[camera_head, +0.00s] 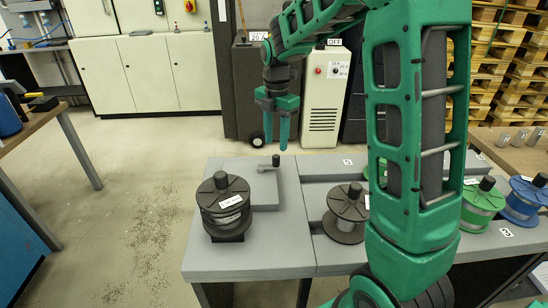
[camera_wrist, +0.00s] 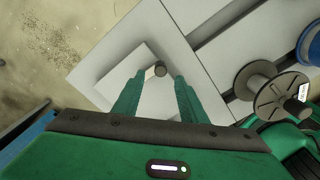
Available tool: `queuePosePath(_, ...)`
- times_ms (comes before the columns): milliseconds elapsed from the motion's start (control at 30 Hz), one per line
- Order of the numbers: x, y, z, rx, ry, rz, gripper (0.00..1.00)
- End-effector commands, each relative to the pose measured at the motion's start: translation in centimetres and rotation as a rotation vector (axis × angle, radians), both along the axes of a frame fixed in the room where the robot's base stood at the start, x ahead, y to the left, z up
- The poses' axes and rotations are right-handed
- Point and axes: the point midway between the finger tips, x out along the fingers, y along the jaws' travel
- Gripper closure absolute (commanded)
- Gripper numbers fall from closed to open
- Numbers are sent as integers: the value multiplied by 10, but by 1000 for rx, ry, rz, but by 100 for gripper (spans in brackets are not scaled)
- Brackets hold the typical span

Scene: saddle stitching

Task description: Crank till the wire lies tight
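My gripper (camera_head: 276,146) is open, pointing down over the grey table. A short dark crank knob (camera_head: 276,161) stands on a raised grey block (camera_head: 265,192), below the fingertips in the head view. In the wrist view the knob (camera_wrist: 160,69) shows between and just beyond the two open fingers (camera_wrist: 154,85), which do not touch it. A black spool with a white label (camera_head: 225,205) stands at the table's front left. A dark spool with a bare grey core (camera_head: 346,210) stands right of it. I cannot make out a wire strand.
Green (camera_head: 480,205) and blue (camera_head: 523,200) spools stand at the right end of the table (camera_head: 250,258). My arm hides part of the table's middle. A workbench (camera_head: 30,128) is at the left, with open floor between.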

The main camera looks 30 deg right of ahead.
Motion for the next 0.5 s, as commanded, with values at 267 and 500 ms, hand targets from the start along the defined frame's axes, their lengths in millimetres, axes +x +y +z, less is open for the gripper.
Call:
queuePosePath(267,-1,0,-48,1,4,-1,62)
queuePosePath(500,0,0,-68,1,1,-1,62)
